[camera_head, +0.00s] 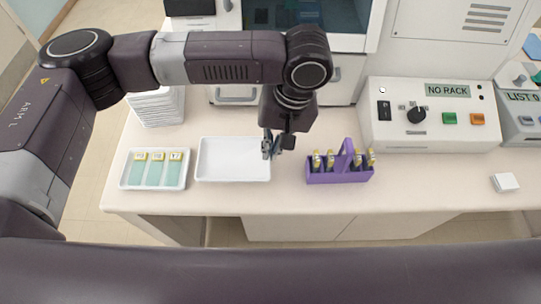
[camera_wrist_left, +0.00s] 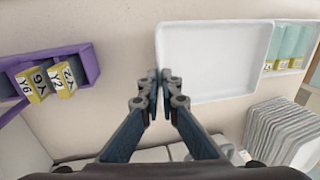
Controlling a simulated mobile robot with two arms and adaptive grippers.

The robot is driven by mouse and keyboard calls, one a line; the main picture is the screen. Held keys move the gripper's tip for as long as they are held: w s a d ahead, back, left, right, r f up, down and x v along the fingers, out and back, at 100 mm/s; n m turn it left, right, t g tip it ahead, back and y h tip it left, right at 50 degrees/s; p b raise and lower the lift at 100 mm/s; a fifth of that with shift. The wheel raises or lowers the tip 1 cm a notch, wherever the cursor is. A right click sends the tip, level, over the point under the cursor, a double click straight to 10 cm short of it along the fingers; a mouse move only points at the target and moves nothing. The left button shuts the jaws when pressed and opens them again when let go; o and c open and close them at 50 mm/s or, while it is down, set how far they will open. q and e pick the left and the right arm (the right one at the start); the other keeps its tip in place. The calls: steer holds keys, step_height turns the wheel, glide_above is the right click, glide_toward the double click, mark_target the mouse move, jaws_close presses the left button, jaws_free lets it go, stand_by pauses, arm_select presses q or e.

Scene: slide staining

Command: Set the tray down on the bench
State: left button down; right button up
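An empty white tray (camera_head: 232,160) lies level at the front of the bench (camera_head: 290,195); I cannot tell whether it touches the bench or is just above it. My left gripper (camera_head: 270,150) points down at the tray's right edge. In the left wrist view, the two fingertips (camera_wrist_left: 159,78) are close together, one on each side of the rim of the tray (camera_wrist_left: 215,60), and look shut on it. My right gripper is not in view.
Left of the tray is another white tray (camera_head: 126,182) with labelled slides. A purple rack (camera_head: 338,177) with yellow-labelled slides stands to the right. A stack of white trays (camera_head: 157,107) is behind.

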arm_select(q)
steer(key=shift+f+p, duration=0.35)
steer(key=shift+f, duration=1.95)
steer(key=shift+f, duration=0.15)
steer(key=c, duration=2.2)
jaws_free()
steer(key=shift+o, duration=0.2)
step_height(320, 180, up, 12)
steer(key=d+b, duration=0.2)
steer(key=shift+d, duration=0.15)
